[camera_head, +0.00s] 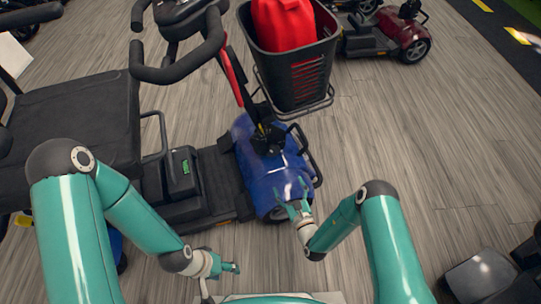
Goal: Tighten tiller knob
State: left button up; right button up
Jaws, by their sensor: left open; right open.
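The blue mobility scooter (262,165) stands in front of me with its red-and-black tiller (236,78) rising up and left to black looped handlebars (180,55). A black knob-like part (268,140) sits at the tiller's foot on the blue front cover; I cannot tell for sure that it is the tiller knob. My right gripper (291,193) is open and empty, at the near edge of the blue cover, below and right of that part. My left gripper (224,276) is open and empty, low over the floor in front of the scooter's footboard.
A black basket (296,75) with a red container (284,22) hangs at the scooter's front. The black seat (75,115) is at left. A dark red scooter (390,32) stands at the back right, and black parts (485,275) at the lower right.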

aim_at(274, 153)
jog(key=b+x, duration=0.6)
jog(key=x, duration=0.9)
jog(key=shift+a+f, duration=0.1)
jog(key=shift+w+a, duration=0.2)
jog(key=shift+w, duration=0.35)
jog(key=c, duration=1.2)
jog(key=shift+o, duration=0.2)
jog(key=shift+a, duration=0.2)
jog(key=shift+d, duration=0.1)
